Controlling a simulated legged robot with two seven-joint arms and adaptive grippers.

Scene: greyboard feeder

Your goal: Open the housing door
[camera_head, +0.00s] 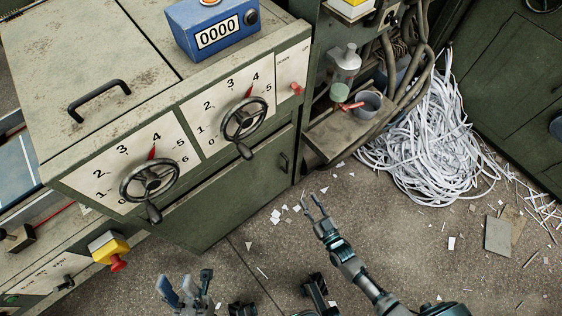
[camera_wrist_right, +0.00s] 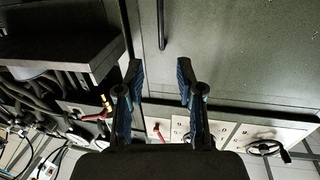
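The green machine housing has a closed front door (camera_head: 232,185) below two dial handwheels. A small dark handle (camera_head: 284,163) sits near the door's right edge. In the right wrist view the picture is turned over, and the door panel (camera_wrist_right: 230,50) fills the upper right with the dark bar handle (camera_wrist_right: 161,25) beyond the fingertips. My right gripper (camera_head: 312,200) is open and empty, in front of the door's right side and apart from the handle. It also shows in the right wrist view (camera_wrist_right: 159,70). My left gripper (camera_head: 186,285) is open and empty at the bottom.
Two handwheels (camera_head: 150,181) and (camera_head: 245,118) stick out above the door. A shelf (camera_head: 335,135) with a grey cup (camera_head: 368,103) juts out right of the door. A white paper-strip heap (camera_head: 430,150) lies beyond it. The floor before the door is mostly clear, with scraps.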

